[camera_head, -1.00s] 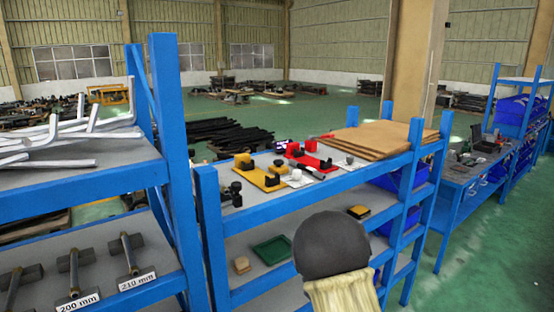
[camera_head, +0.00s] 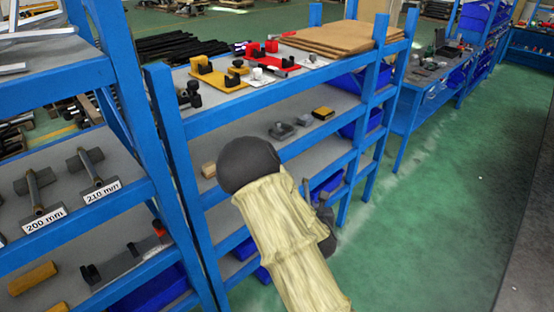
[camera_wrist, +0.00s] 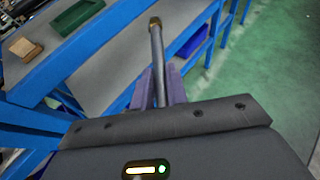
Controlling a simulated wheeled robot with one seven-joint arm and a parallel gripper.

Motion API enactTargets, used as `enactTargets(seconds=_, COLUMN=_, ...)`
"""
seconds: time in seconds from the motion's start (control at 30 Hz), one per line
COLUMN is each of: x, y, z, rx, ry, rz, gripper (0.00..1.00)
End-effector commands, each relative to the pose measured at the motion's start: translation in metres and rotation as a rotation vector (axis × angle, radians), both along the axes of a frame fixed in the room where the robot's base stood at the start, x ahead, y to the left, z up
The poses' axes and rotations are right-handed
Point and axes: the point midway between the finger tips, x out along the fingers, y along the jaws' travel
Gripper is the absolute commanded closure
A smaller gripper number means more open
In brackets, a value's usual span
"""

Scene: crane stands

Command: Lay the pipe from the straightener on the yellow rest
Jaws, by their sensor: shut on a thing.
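My gripper (camera_wrist: 160,88) is shut on a grey pipe (camera_wrist: 157,58) with a brass-coloured end, which points away from it in the wrist view. The pipe is beyond the shelf's blue edge bar, over or near a grey shelf; I cannot tell whether it touches anything. In the head view my arm hides most of the gripper and the pipe. The yellow rest (camera_head: 216,77), a yellow plate with black blocks, sits on the top shelf, left of a red plate with black blocks (camera_head: 268,57). I cannot tell which thing is the straightener.
Blue posts and shelf bars (camera_head: 260,92) stand close to my arm. Brown boards (camera_head: 335,38) lie right on the top shelf. A wooden block (camera_wrist: 25,48) and a green tray (camera_wrist: 80,14) lie on a shelf. The green floor at right is clear.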

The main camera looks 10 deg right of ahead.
Motion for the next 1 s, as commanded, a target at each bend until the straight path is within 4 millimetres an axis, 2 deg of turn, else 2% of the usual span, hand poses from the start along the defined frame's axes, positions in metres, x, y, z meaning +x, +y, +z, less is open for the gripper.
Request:
enactTargets(seconds=0.03, x=-0.008, y=-0.018, z=-0.017, rx=0.001, ry=0.008, rz=-0.06, gripper=1.0)
enactTargets(seconds=0.2, x=-0.042, y=-0.08, z=-0.055, rx=0.005, ry=0.019, rz=-0.299, gripper=1.0)
enactTargets(seconds=0.4, x=-0.095, y=-0.146, z=-0.088, rx=-0.005, ry=0.01, rz=-0.579, gripper=1.0)
enactTargets(seconds=0.5, x=-0.116, y=-0.167, z=-0.096, rx=-0.012, ry=0.002, rz=-0.678, gripper=1.0)
enactTargets(seconds=0.67, x=-0.13, y=-0.179, z=-0.097, rx=-0.018, ry=-0.008, rz=-0.741, gripper=1.0)
enactTargets(seconds=1.0, x=-0.13, y=-0.179, z=-0.096, rx=-0.017, ry=-0.009, rz=-0.74, gripper=1.0)
